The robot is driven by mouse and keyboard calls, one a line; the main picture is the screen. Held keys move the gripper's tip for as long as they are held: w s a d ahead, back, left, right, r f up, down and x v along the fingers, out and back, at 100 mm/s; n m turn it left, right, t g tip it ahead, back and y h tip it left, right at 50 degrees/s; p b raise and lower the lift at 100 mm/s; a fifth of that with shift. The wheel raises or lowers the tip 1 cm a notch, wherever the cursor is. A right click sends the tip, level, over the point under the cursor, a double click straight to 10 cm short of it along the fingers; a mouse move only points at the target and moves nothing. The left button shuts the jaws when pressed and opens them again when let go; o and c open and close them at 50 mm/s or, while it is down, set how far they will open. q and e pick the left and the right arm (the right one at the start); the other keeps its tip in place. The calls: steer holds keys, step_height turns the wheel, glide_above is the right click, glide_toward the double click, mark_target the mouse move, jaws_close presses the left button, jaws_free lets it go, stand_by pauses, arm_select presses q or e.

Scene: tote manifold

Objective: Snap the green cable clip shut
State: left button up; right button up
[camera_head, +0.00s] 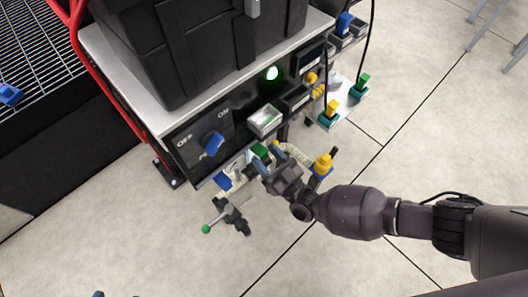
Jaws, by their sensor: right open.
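The green cable clip (260,150) seems to be the small green block at the front lower edge of the panel, beside a pale ribbed hose (297,153). My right gripper (263,158) is open, with its blue-grey fingers close around or just in front of the clip. The fingers partly hide the clip, so I cannot tell whether they touch it or whether it is open or shut. Two small dark bluish tips at the bottom left edge look like my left gripper (112,295); almost all of it is cut off.
A panel box (180,147) with a blue ON/OFF knob (212,144) and lit green lamp (271,73) carries a black case (185,45). A green-knobbed lever (207,229) hangs below. A yellow-capped blue fitting (323,163) stands by my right wrist.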

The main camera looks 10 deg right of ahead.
steer(key=shift+w+a+r, duration=0.25)
steer(key=shift+w+a, duration=0.1)
steer(key=shift+w, duration=0.1)
